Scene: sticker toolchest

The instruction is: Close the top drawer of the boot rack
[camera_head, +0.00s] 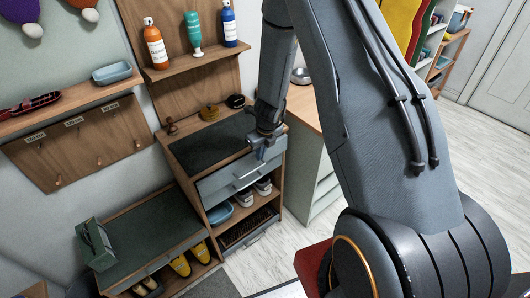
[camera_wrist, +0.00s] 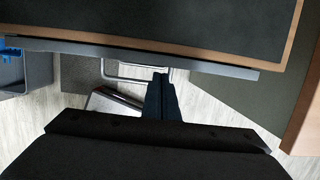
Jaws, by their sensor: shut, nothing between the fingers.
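The boot rack (camera_head: 178,148) is a wooden unit with a dark mat on top, standing against the wall. Its top drawer (camera_head: 215,186) has a grey front with a metal bar handle (camera_head: 248,177). In the wrist view the drawer front (camera_wrist: 215,68) shows as a thin grey strip along the wooden top edge, with the handle (camera_wrist: 125,79) below it. I cannot tell how far it stands out. My gripper (camera_head: 262,150) is shut and empty at the upper right of the drawer front. Its fingers (camera_wrist: 161,84) overlap the handle's right end in the wrist view; contact is unclear.
Shoes (camera_head: 263,186) and a blue tray (camera_head: 220,213) sit on the shelf below the drawer. A low bench (camera_head: 140,235) with a green box (camera_head: 96,246) stands at left. A white cabinet (camera_head: 318,185) is close on the right.

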